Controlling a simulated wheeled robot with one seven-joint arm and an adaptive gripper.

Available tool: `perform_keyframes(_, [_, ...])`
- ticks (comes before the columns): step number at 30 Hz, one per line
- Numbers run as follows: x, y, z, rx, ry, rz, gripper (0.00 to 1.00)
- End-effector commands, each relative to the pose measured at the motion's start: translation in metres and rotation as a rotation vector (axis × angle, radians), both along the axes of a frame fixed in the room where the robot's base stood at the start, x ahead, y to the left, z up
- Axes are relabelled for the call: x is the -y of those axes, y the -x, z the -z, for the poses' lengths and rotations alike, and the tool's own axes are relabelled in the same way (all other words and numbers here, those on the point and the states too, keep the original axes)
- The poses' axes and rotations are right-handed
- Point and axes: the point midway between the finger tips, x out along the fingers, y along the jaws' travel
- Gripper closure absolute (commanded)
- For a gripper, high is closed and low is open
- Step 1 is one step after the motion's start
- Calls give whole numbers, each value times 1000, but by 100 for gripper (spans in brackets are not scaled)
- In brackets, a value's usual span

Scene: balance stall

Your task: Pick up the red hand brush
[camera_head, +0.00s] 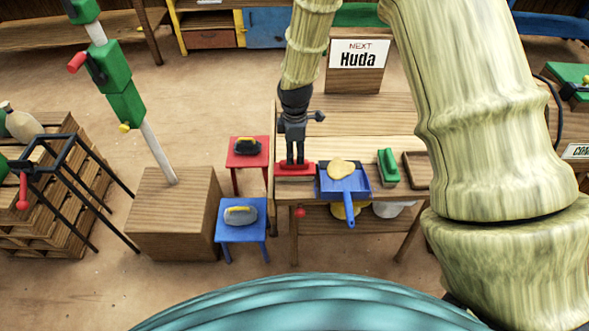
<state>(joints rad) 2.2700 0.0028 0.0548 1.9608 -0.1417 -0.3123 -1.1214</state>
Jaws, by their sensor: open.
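A red brush-like object (283,169), which appears to be the red hand brush, lies at the left end of the wooden table. My gripper (295,162) is dark grey and points down directly over it, its fingertips at or just above its top. The gripper is open. The fingers hide part of the red object, and I cannot tell whether they touch it or stand around it.
A blue dustpan (346,194) bearing a tan lump (341,167) lies close on the right. Beyond it are a green brush (387,168) and a wooden tray (418,168). A red stool (235,159) and blue stool (228,232) stand left, each bearing an object.

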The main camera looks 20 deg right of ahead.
Motion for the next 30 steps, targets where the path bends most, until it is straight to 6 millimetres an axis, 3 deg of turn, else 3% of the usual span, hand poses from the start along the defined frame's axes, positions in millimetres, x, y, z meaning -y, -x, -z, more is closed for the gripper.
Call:
perform_keyframes(15, [-2, 2, 45, -1, 1, -1, 54])
perform_keyframes(26, [-2, 2, 51, 0, 0, -1, 54])
perform_keyframes(30, [-2, 2, 51, 0, 1, -1, 75])
